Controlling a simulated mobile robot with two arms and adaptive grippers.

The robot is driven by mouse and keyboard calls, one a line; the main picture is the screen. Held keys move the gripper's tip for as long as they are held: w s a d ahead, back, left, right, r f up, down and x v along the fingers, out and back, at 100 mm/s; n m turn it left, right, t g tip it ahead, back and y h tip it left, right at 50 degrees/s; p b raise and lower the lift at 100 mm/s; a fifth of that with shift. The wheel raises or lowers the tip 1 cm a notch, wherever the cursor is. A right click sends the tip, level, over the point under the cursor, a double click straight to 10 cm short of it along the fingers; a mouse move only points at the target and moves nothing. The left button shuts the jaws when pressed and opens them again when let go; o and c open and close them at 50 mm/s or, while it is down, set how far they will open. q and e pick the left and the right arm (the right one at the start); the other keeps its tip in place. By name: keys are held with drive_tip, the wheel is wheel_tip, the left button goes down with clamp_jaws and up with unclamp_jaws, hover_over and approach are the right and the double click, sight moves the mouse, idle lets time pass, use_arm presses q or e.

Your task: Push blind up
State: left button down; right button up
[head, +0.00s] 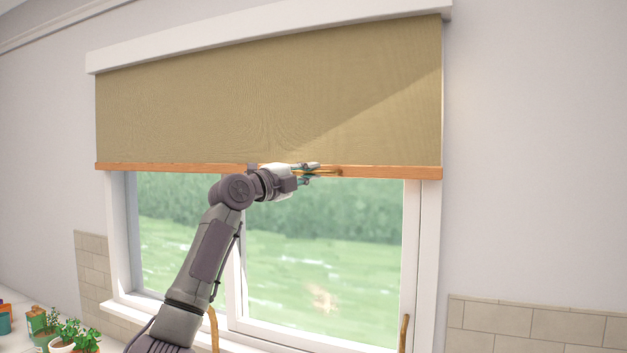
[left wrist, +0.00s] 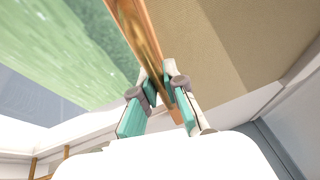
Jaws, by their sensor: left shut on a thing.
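The tan blind (head: 265,95) hangs over the upper part of the window, with an orange-brown wooden bar (head: 400,172) along its lower edge. The fingers hide part of the handle. My right gripper is not in view.
The window glass (head: 320,240) below the bar shows green outdoors. White frame and sill surround it. Potted plants (head: 75,335) and small containers (head: 38,320) stand on the counter at lower left. Wall tiles (head: 530,325) are at lower right.

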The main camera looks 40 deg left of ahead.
use_arm(q)
drive_tip(key=c, duration=1.2)
unclamp_jaws()
drive_tip(key=shift+s+a+f, duration=0.1)
drive_tip(key=shift+s, duration=0.1)
drive_tip(key=v, duration=1.1)
drive_tip(key=shift+s, duration=0.25)
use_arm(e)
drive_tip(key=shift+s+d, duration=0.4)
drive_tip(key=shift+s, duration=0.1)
